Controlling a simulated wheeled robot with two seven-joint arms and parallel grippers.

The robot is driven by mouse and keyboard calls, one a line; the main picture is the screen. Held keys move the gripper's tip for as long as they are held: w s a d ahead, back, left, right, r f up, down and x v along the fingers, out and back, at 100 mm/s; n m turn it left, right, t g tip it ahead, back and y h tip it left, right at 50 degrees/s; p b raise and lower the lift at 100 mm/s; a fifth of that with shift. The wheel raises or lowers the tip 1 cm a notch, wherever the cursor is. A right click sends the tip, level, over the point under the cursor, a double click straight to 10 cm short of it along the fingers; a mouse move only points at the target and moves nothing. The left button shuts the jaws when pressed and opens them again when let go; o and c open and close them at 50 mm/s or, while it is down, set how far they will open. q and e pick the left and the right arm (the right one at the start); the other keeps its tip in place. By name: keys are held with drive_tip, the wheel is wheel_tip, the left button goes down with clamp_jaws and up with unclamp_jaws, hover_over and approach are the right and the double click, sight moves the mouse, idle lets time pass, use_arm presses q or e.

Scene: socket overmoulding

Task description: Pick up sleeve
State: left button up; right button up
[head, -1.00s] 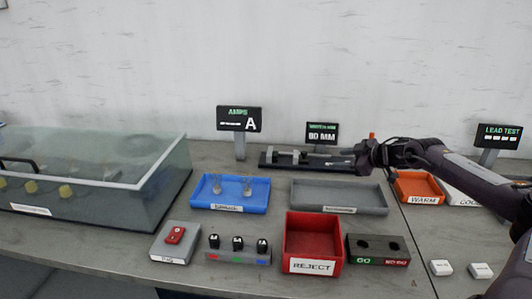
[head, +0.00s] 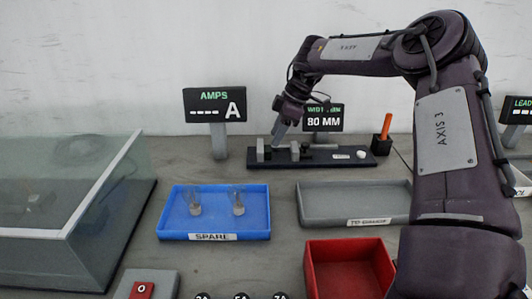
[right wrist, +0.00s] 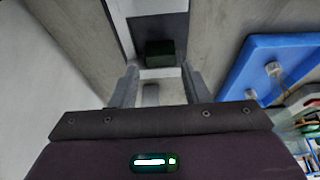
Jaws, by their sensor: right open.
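No part is marked as a sleeve. Two clear, cup-like pieces (head: 238,205) with greyish bottoms stand in the blue SPARE tray (head: 213,237); the tray also shows in the right wrist view (right wrist: 262,62). My right gripper (head: 279,140) points down over the left part of the black width-gauge fixture (head: 350,156), near its grey upright blocks (head: 295,151). In the right wrist view its two fingers (right wrist: 158,88) are apart, with a dark block (right wrist: 160,52) beyond them and a small grey piece (right wrist: 151,92) between them. It grips nothing visible. My left gripper is out of view.
A grey tray (head: 330,222) and a red bin (head: 350,245) stand in front of the fixture. The AMPS display (head: 215,104) and the 80 MM display (head: 324,116) stand behind. A glass-sided box (head: 60,239) is at left. An orange-handled tool (head: 385,127) stands right of the fixture.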

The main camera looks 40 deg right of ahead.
sight(272, 157)
drive_tip(key=x, duration=0.5)
drive_tip(key=shift+s+f, duration=0.1)
drive_tip(key=shift+f, duration=0.05)
drive_tip(key=c, duration=0.7)
